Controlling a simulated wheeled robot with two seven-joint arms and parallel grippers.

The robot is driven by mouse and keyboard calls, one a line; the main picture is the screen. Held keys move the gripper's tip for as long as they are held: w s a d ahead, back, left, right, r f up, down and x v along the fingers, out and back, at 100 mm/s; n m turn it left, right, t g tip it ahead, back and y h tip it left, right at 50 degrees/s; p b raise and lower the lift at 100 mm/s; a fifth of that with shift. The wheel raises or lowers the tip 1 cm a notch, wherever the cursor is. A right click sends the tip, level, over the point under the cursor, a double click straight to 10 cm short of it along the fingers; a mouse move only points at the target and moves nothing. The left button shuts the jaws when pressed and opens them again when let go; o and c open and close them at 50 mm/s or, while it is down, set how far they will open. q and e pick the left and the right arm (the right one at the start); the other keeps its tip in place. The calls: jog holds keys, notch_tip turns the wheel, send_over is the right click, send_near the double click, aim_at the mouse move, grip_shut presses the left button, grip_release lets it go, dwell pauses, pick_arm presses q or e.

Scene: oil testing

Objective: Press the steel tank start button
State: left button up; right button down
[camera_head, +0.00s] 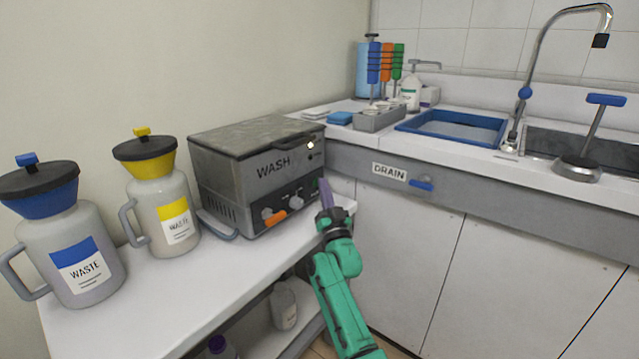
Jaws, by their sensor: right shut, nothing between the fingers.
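The steel tank (225,155) is a grey metal box marked WASH, with its lid shut, on the white bench. Its front panel carries round knobs (267,213), an orange part (280,217) and a small green part at the right end, close to my gripper. I cannot tell for sure which of these is the start button. My right gripper (325,187), with purple fingers on a green arm, is shut and empty. Its fingertips are at the right end of the panel, partly hiding it. I cannot tell whether they touch it. My left gripper is out of view.
A blue-topped waste jug (85,230) and a yellow-topped one (160,200) stand left of the tank. A lower shelf holds bottles (284,305). The sink counter (345,132) behind holds a blue tray (408,124) and a tool rack. Free bench (215,275) lies in front of the tank.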

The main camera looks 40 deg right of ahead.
jog(key=shift+w+a+f, duration=0.1)
jog(key=shift+a+f, duration=0.15)
jog(key=shift+f, duration=0.2)
jog(key=shift+f+y, duration=0.25)
jog(key=shift+y, duration=0.05)
jog(key=shift+s+d+f, duration=0.15)
jog(key=shift+s+d, duration=0.05)
jog(key=shift+s, duration=0.5)
jog(key=shift+s+p, duration=0.1)
jog(key=shift+p, duration=0.25)
jog(key=shift+s+d+p, duration=0.3)
jog(key=shift+s+p, duration=0.15)
jog(key=shift+s, duration=0.05)
jog(key=shift+s+d+p, duration=0.3)
jog(key=shift+s+p, duration=0.1)
jog(key=shift+s, duration=0.1)
jog(key=shift+s+d+p, duration=0.2)
jog(key=shift+s+p, duration=0.1)
jog(key=shift+s, duration=0.35)
jog(key=shift+s+d+p, duration=0.15)
jog(key=shift+s+p, duration=0.1)
jog(key=shift+s, duration=0.35)
